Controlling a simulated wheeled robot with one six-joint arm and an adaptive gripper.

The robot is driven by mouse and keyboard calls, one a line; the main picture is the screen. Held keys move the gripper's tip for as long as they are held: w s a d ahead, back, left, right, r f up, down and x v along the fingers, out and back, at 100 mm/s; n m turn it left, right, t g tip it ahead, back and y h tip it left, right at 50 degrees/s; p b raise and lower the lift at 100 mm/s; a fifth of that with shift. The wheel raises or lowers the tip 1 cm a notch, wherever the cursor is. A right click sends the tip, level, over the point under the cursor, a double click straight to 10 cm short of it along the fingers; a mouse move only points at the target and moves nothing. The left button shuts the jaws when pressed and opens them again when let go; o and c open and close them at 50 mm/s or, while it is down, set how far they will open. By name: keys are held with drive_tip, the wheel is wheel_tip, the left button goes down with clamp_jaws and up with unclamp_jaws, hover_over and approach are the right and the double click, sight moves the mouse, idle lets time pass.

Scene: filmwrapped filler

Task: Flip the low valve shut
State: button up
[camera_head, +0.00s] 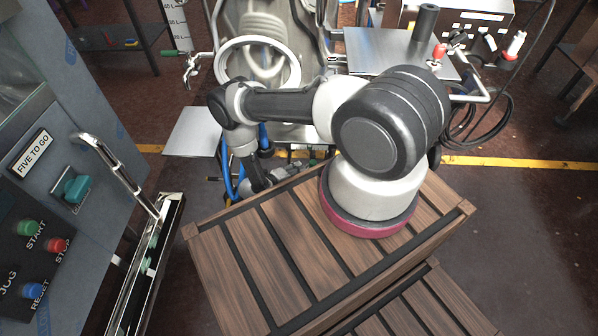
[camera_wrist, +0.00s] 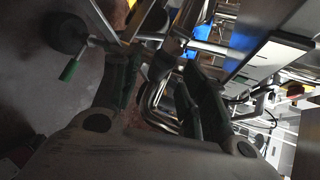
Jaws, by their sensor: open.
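A green lever handle (camera_wrist: 68,69) shows at the left in the wrist view, on a thin metal stem beside a dark round part; it looks like a valve handle, but its body is unclear. In the head view a metal tap with a green handle (camera_head: 178,53) sticks out left of the steel vessel (camera_head: 262,62). I cannot tell whether these are the same valve. My gripper (camera_wrist: 160,78) is open, with nothing visible held between its fingers, and the green handle lies left of them, apart. In the head view my arm reaches down in front of the vessel, and its fingers are hard to make out.
A brown slatted crate (camera_head: 240,260) fills the front middle. A control panel (camera_head: 40,235) with coloured buttons and a chrome rail (camera_head: 118,170) stands at left. Metal pipes (camera_wrist: 155,100) crowd around my fingers.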

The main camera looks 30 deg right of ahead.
drive_tip(key=v, duration=0.9)
drive_tip(key=shift+a, duration=0.4)
drive_tip(key=shift+s+r, duration=0.1)
drive_tip(key=shift+r, duration=0.05)
